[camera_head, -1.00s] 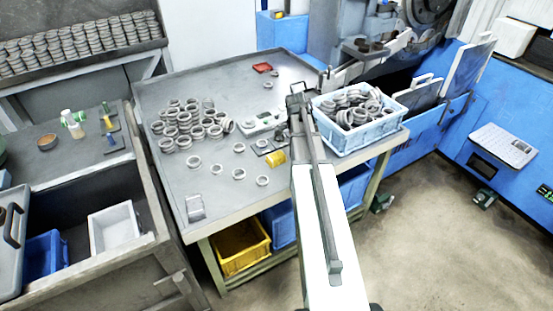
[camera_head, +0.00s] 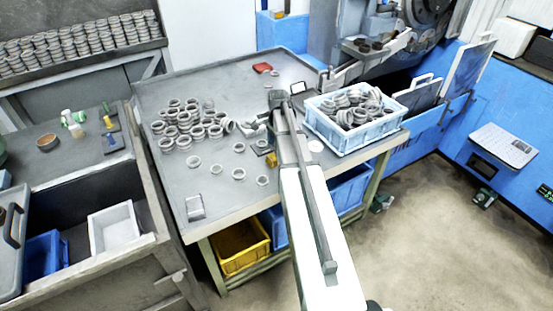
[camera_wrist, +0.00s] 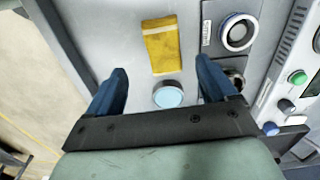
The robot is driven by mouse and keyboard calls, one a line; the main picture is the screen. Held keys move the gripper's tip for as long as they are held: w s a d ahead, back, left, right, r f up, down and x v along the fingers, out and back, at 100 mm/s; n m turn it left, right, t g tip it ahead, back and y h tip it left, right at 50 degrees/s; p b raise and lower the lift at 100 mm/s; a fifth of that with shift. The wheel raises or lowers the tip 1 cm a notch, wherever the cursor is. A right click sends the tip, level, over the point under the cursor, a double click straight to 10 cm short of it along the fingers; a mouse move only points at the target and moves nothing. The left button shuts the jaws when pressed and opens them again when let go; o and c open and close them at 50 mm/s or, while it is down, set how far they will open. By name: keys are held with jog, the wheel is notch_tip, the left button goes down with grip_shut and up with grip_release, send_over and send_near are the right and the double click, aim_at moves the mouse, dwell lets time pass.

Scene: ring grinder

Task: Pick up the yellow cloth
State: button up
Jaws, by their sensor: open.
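The yellow cloth (camera_wrist: 162,46) lies flat on the grey table as a small folded rectangle with a pale stripe near its far end. In the head view only a bit of the cloth (camera_head: 270,160) shows beside my arm, which hides the rest. My gripper (camera_wrist: 161,69) is open and empty in the wrist view, with its two blue fingers apart. The cloth lies beyond the fingertips, roughly centred between them. A round, light-blue-topped object (camera_wrist: 168,94) sits between the fingers, nearer than the cloth.
A device with a ring on it (camera_wrist: 237,33) stands right of the cloth, close to the right finger. A blue crate of rings (camera_head: 352,137) stands on the table's right side. Many loose rings (camera_head: 187,125) lie to the left.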

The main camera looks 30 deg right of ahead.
jog(key=shift+w+a+f, duration=0.1)
jog(key=shift+w+f, duration=0.05)
jog(key=shift+f, duration=1.4)
jog(key=shift+w+a+f, duration=0.1)
jog(key=shift+w+f, duration=0.05)
jog(key=shift+f, duration=1.35)
jog(key=c, duration=1)
